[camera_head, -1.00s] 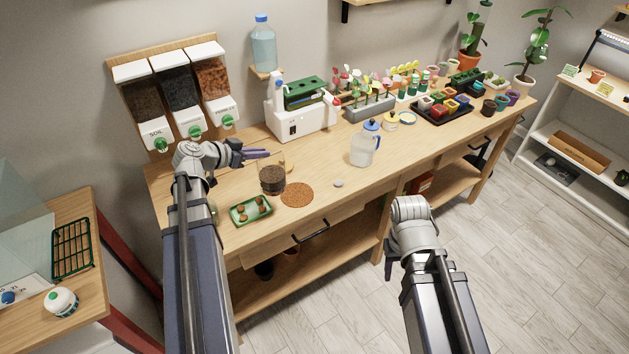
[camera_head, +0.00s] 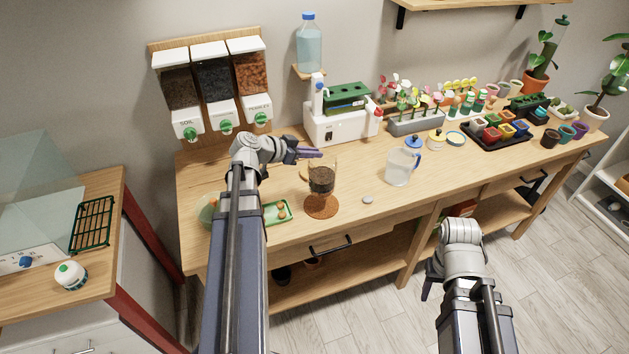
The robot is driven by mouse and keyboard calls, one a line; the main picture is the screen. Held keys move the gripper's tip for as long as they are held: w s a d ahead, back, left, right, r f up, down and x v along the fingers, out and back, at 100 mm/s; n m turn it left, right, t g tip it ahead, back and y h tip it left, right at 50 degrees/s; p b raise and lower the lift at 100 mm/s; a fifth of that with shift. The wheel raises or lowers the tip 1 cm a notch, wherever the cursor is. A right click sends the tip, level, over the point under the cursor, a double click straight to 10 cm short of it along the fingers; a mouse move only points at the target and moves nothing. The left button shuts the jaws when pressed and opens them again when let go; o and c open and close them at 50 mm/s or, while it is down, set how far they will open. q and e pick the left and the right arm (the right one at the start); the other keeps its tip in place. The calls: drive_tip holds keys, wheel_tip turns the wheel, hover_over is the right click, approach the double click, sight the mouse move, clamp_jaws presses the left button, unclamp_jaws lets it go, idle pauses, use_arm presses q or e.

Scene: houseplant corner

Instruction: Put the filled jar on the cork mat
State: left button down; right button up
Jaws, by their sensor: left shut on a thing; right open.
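The filled jar (camera_head: 321,182) is clear glass with dark brown soil in its lower part, and it is upright. My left gripper (camera_head: 313,154) is shut on it near the rim, reaching in from the left. The round brown cork mat (camera_head: 321,209) lies on the workbench near the front edge. The jar overlaps the mat's back part in the picture; I cannot tell whether its base touches the mat. My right gripper (camera_head: 429,284) is open and empty, low in front of the bench and partly hidden by its own wrist.
Dispensers (camera_head: 214,88) hang behind.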

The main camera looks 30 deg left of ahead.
sight(312, 161)
use_arm(q)
drive_tip(key=shift+f+b, duration=1)
drive_tip(key=shift+f, duration=0.55)
use_arm(e)
drive_tip(key=shift+f, duration=1.6)
use_arm(q)
wheel_tip(312, 161, down, 4)
drive_tip(key=b, duration=0.3)
drive_tip(key=shift+r+b, duration=0.1)
drive_tip(key=shift+b, duration=0.25)
use_arm(e)
wheel_tip(312, 161, down, 4)
drive_tip(key=shift+r, duration=0.15)
use_arm(q)
drive_tip(key=c, duration=0.9)
unclamp_jaws()
drive_tip(key=shift+s, duration=0.1)
